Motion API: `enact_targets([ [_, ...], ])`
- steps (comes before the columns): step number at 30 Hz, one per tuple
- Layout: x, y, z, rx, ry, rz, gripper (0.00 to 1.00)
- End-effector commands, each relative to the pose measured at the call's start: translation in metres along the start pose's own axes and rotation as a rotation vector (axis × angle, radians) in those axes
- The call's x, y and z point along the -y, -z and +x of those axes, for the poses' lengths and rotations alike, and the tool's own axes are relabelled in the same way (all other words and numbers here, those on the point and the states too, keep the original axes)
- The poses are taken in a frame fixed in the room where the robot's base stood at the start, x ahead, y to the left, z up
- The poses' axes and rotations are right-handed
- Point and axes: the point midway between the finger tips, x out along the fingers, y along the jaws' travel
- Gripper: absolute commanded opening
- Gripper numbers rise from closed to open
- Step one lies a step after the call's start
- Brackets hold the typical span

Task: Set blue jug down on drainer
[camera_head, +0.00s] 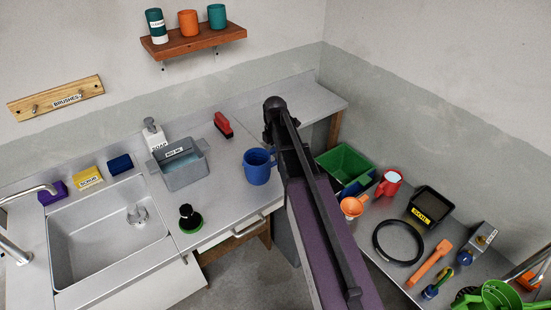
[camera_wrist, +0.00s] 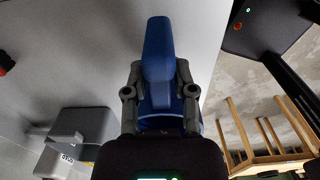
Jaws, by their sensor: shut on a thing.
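The blue jug (camera_head: 257,169) shows just left of my dark arm in the head view, at the front right part of the grey counter. Its open rim faces up. In the wrist view, my gripper (camera_wrist: 160,68) is shut on the jug (camera_wrist: 157,35), one finger on each side of a narrow blue part that looks like the handle. In the head view my arm hides the fingers. I cannot tell whether the jug's base touches the counter. No separate drainer rack shows; the flat metal surface (camera_head: 222,185) beside the sink (camera_head: 105,245) may be the drainer.
Counter is clear behind the jug.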

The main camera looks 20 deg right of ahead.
Motion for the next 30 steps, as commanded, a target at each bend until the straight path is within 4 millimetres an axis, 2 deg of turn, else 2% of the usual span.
enact_targets([
  [1,0.001,0.001,0.010,0.000,0.000,0.000,0.00],
  [9,0.001,0.001,0.029,0.000,0.000,0.001,0.00],
  [26,0.001,0.000,0.033,0.000,0.000,0.001,0.00],
  [27,0.001,0.000,0.033,0.000,0.000,0.001,0.41],
  [30,0.001,0.000,0.032,0.000,0.000,0.001,0.69],
])
